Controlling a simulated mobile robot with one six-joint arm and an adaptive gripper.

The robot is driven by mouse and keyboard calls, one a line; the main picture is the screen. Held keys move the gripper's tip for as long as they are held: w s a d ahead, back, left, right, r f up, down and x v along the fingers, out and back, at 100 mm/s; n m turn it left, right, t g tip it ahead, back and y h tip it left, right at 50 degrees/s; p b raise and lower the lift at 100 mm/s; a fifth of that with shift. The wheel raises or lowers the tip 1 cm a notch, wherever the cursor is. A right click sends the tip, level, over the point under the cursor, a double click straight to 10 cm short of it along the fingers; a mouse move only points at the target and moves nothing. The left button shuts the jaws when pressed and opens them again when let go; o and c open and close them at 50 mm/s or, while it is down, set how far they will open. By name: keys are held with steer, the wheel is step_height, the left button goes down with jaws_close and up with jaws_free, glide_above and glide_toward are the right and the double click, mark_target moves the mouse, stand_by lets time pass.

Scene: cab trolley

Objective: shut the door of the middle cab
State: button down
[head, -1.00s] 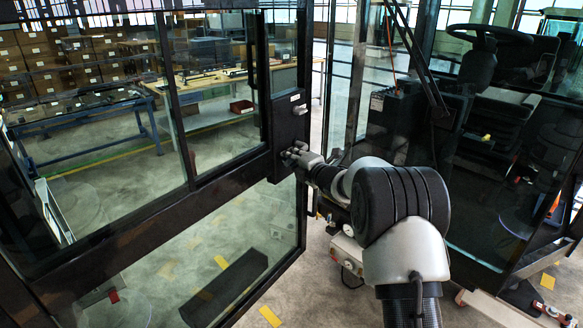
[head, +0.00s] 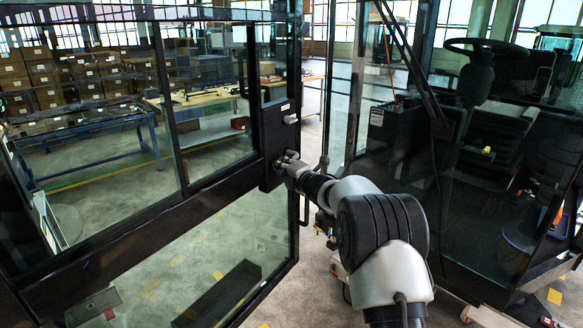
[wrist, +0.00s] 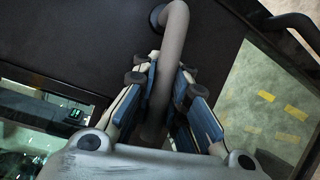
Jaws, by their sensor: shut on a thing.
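The cab door (head: 140,222), a black frame with large glass panes, stands open across the left of the head view. Its free edge is apart from the dark cab body (head: 455,200) on the right. My gripper (head: 287,163) is at the black latch panel near that free edge. In the wrist view, the blue-padded fingers of my gripper (wrist: 162,76) are shut around a grey bar handle (wrist: 175,28) that bends into the dark panel. The handle's lower part is hidden between the fingers. Which cab in the row this is, I cannot tell.
The cab's steering wheel (head: 487,47) and seat show at the right. Behind the door glass are a blue-framed table (head: 90,118), a workbench (head: 205,98) and stacked boxes (head: 30,75).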

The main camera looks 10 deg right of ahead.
mark_target(271, 163)
steer(key=w+a, duration=0.4)
steer(key=shift+a+p, duration=0.2)
steer(key=shift+p, duration=0.1)
steer(key=shift+s+d+r, duration=0.1)
steer(key=shift+s+r, duration=0.05)
steer(key=c, duration=1.6)
jaws_free()
steer(key=shift+s, duration=0.15)
steer(key=v, duration=0.8)
steer(key=shift+d, duration=0.1)
